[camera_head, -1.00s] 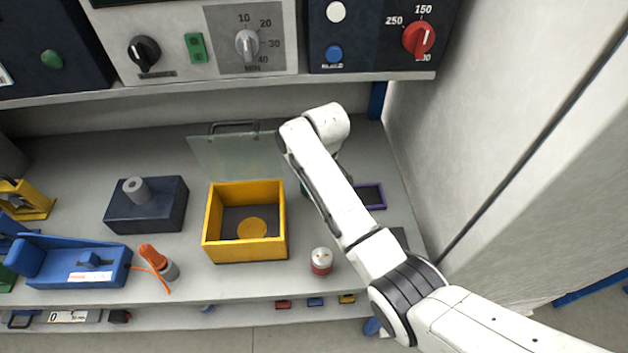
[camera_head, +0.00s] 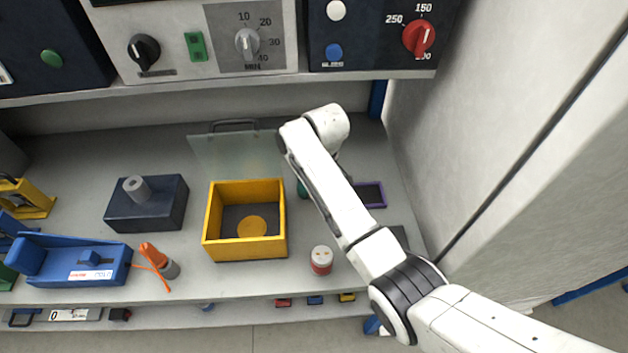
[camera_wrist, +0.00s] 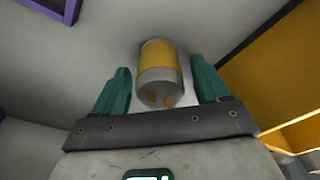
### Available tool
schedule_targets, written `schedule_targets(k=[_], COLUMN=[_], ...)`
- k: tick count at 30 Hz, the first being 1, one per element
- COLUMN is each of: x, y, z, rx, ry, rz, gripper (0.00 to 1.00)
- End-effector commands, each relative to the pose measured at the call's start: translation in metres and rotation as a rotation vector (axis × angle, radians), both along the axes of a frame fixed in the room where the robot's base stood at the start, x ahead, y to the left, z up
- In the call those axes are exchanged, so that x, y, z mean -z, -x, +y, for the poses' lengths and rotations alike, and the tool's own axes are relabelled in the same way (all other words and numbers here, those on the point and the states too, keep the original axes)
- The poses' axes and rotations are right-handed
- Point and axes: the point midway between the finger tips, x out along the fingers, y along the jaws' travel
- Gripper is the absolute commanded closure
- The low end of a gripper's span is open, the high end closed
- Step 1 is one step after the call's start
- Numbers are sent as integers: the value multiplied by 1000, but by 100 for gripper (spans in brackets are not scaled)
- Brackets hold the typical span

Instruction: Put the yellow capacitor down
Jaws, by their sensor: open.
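In the wrist view the yellow capacitor (camera_wrist: 158,72), a cylinder with a yellow band, a grey end and two small terminals, stands on the grey surface between my gripper's teal fingers. My gripper (camera_wrist: 160,88) is open, with a gap on each side of the capacitor. In the head view my arm hides the capacitor, and only a bit of a teal finger (camera_head: 302,190) shows beside the arm.
A yellow open box (camera_head: 212,225) with a clear raised lid stands left of my arm. A red and white capacitor (camera_head: 321,260) stands in front. A purple-framed tray (camera_head: 383,196) lies to the right, near the wall. A shelf (camera_head: 200,88) with control panels hangs above.

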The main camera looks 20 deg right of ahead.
Motion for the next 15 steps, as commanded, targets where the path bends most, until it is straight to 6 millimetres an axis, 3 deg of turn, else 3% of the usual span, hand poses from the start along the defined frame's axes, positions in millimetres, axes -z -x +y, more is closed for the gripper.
schedule_targets(k=[5,15], x=[-23,-89], y=[1,11], z=[-1,-6], rx=[0,0], ry=[-1,-1], rz=[-5,-4], gripper=[26,26])
